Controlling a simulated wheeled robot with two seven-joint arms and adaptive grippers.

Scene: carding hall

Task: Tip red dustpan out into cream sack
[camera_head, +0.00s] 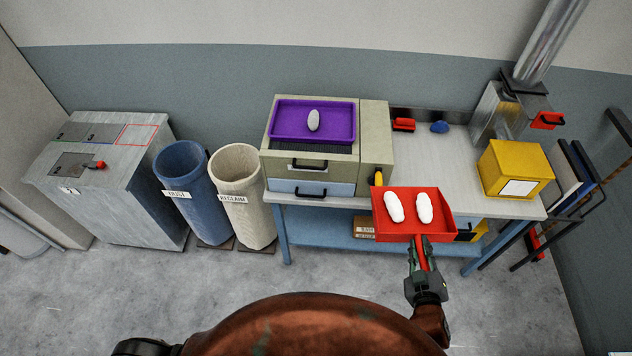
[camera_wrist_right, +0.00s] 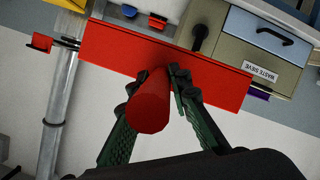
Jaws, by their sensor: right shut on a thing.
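The red dustpan (camera_head: 434,236) is in front of the workbench at the right of the head view, with two white lumps (camera_head: 394,207) (camera_head: 424,208) lying in it. My right gripper (camera_head: 420,262) is shut on its handle. In the right wrist view the fingers (camera_wrist_right: 165,95) close around the red handle (camera_wrist_right: 148,105), and the pan's red wall (camera_wrist_right: 205,75) hides what is in it. The cream sack (camera_head: 238,185), labelled RECLAIM, stands open on the floor left of the bench, apart from the dustpan. My left gripper does not show.
A blue sack (camera_head: 185,190) labelled DUST stands left of the cream one. The bench holds a drawer unit (camera_head: 375,140) with a purple tray (camera_head: 280,136) bearing one white lump, and a yellow box (camera_head: 515,165). A grey cabinet (camera_head: 130,200) stands left. The floor in front is clear.

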